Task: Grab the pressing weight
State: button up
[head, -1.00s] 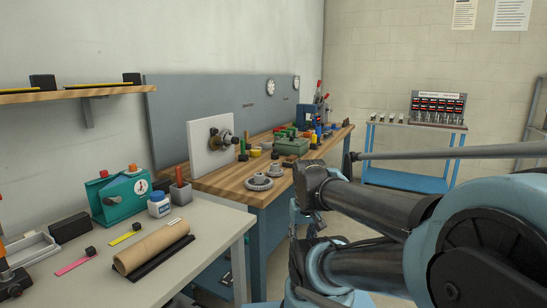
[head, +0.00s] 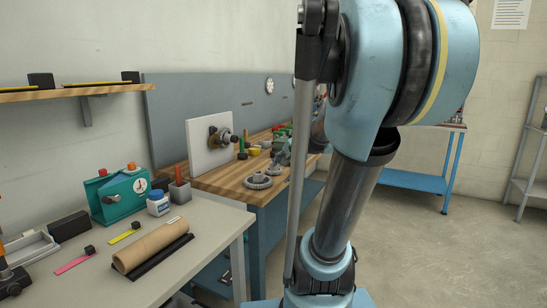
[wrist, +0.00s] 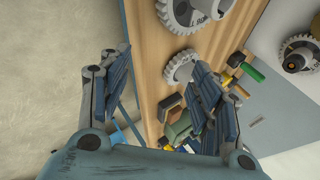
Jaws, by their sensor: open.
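My gripper (wrist: 161,60) is open and empty in the wrist view, its two ribbed blue fingers spread wide over the wooden workbench (wrist: 140,15). No object touches the inner faces of the fingers. I cannot tell for certain which object is the pressing weight. A dark brown block (wrist: 170,107) lies on the bench between the fingers, beside a green box (wrist: 178,127). A black block (head: 69,227) stands on the grey table in the head view. My arm hides much of the bench in the head view.
Toothed grey gears (wrist: 182,68) lie on the bench near the right finger. A white panel (head: 208,148) with a mounted gear stands on the bench. A teal scale (head: 122,194) and a brown roll (head: 152,245) are on the grey table (head: 225,222). Bare floor (head: 455,260) lies to the right.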

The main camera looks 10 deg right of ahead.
aim_at(276, 152)
jog(key=w+d+r+m, duration=0.1)
jog(key=w+m, duration=0.2)
jog(key=w+d+r+m+t+y, duration=0.1)
jog(key=w+m, duration=0.2)
jog(key=m, duration=0.1)
jog(key=w+d+r+m+y, duration=0.1)
jog(key=w+m, duration=0.2)
jog(key=w, duration=0.1)
jog(key=shift+t, duration=0.4)
jog(key=w+d+r+m+t+y, duration=0.1)
jog(key=w+d+r+m+t, duration=0.1)
jog(key=w+d+m, duration=0.5)
jog(key=w+a+f+m, duration=0.1)
jog(key=w+a+f, duration=0.1)
jog(key=w, duration=0.3)
jog(key=w+a+f+m, duration=0.1)
jog(key=w+a+f, duration=0.1)
jog(key=w+a, duration=0.2)
jog(key=w+a+f+m, duration=0.1)
jog(key=w+a+f, duration=0.1)
jog(key=w, duration=0.4)
jog(key=shift+w+a+f, duration=0.15)
jog(key=shift+a, duration=0.25)
grip_shut()
